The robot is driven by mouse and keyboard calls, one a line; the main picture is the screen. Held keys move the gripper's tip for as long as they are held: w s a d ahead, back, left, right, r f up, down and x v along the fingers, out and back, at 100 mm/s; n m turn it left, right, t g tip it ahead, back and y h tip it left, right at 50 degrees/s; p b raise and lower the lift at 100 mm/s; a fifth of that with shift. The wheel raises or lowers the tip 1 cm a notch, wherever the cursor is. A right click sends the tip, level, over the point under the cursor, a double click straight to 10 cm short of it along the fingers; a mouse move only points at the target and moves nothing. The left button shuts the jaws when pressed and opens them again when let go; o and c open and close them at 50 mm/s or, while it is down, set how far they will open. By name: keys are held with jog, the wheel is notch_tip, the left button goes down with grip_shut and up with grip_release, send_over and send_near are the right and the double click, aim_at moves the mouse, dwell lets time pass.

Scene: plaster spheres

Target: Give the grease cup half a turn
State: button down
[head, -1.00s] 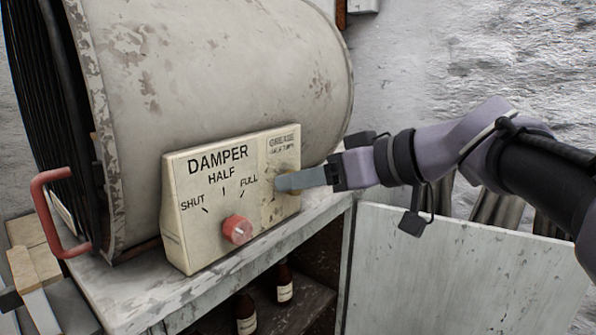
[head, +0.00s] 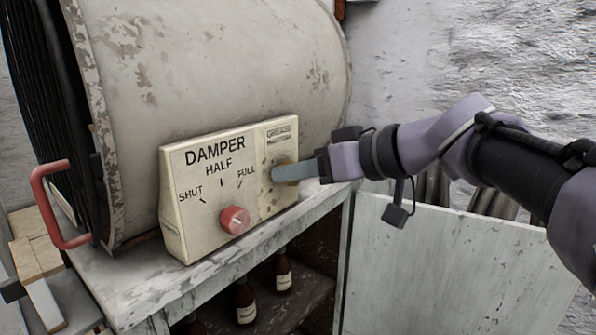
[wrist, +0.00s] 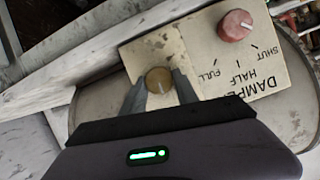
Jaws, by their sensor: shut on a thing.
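The grease cup (wrist: 159,80) is a round, brass-coloured knob with a pale mark, on the right-hand part of the cream damper panel (head: 185,232). My gripper (head: 276,173) reaches it from the right in the head view. In the wrist view its two grey fingers lie on either side of the cup and are shut on it. In the head view the fingers hide most of the cup.
A red damper knob (head: 235,220) sits on the same panel, left of my fingers. A big worn drum (head: 230,70) with a red handle (head: 45,205) lies behind. The panel stands on a white bench (head: 150,290) with brown bottles (head: 245,303) below.

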jog(key=n+t+y, duration=0.2)
jog(key=n, duration=0.9)
jog(key=f+n+t+y+b, duration=0.1)
jog(key=n+t+y, duration=0.1)
jog(key=n, duration=1)
jog(key=n+t+y, duration=0.2)
jog(key=n, duration=0.9)
jog(key=shift+s+f+n+t, duration=0.1)
jog(key=shift+f+n+t, duration=0.15)
jog(key=shift+n+t, duration=0.05)
jog(key=shift+f, duration=0.1)
dwell(0.5)
